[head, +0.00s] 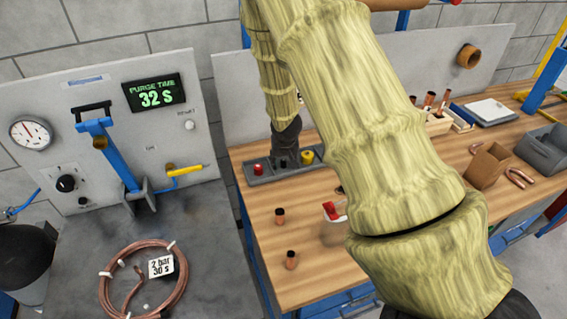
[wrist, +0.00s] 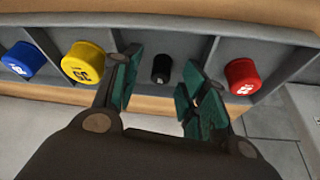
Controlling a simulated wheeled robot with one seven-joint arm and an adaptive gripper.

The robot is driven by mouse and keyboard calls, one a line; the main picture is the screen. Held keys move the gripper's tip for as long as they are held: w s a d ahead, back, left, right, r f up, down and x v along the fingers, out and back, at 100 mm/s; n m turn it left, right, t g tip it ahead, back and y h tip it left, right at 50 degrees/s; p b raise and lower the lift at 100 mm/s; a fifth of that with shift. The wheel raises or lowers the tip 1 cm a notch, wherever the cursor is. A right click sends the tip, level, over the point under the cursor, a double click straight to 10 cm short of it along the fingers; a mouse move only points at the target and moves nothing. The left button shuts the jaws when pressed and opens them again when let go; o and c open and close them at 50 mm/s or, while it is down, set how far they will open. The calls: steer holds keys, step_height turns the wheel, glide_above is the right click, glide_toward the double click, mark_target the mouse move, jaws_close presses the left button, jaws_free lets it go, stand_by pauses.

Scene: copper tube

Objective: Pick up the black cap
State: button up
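The black cap (wrist: 162,68) stands in its own compartment of a grey divided tray (wrist: 200,50). In the wrist view it lies between the two green finger pads of my gripper (wrist: 161,80), which is open with visible gaps on both sides of the cap. A yellow cap (wrist: 83,63) and a blue cap (wrist: 23,59) are to the left in that view, and a red cap (wrist: 242,76) is to the right. In the head view my gripper (head: 285,150) points down over the tray (head: 268,180); the black cap is mostly hidden there.
The tray sits on a wooden bench (head: 270,235). Several copper pieces (head: 280,216) and a small red-topped container (head: 332,212) stand in front of it. A grey panel with a purge timer (head: 154,92) and a copper coil (head: 143,285) are at the left.

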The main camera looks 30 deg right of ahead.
steer(key=c, duration=0.7)
steer(key=shift+o, duration=0.2)
